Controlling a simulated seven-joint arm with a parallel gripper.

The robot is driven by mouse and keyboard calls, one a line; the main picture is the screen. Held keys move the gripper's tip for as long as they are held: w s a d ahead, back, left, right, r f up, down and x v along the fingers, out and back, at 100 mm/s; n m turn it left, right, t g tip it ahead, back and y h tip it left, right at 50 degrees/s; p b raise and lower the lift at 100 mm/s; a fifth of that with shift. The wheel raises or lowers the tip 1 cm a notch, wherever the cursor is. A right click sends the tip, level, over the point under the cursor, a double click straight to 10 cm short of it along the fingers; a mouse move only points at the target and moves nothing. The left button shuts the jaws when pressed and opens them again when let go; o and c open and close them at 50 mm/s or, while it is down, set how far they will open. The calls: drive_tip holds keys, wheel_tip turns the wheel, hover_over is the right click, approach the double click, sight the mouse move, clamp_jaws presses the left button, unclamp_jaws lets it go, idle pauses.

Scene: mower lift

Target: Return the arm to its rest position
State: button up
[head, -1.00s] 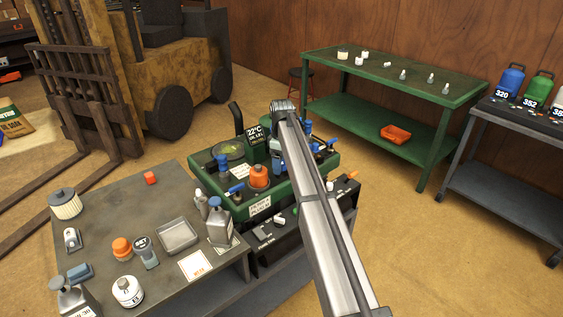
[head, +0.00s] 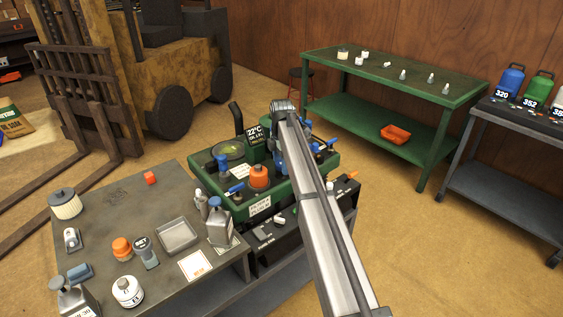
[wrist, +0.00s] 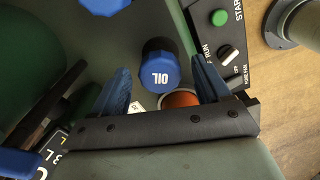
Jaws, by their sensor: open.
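My arm (head: 315,200) reaches up from the bottom of the head view over the green machine (head: 236,201). A blue cap marked OIL (wrist: 161,66) stands on the machine, seen between and beyond the fingers. I cannot tell the height of the fingers above it. Part of an orange cap (wrist: 181,99) shows behind the gripper's dark bar.
The orange cap (head: 259,176) and blue-topped parts crowd the machine. A grey table (head: 115,215) with bottles and a tray is at left. A green table (head: 440,95) and a grey cart (head: 485,140) stand at right. Open floor lies between the machine and these.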

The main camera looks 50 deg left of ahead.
drive_tip(key=n, duration=0.6)
idle(0.4)
drive_tip(key=c, duration=1.2)
drive_tip(key=shift+o, duration=0.2)
drive_tip(key=shift+c, duration=0.5)
drive_tip(key=m, duration=0.4)
drive_tip(key=shift+m, duration=1)
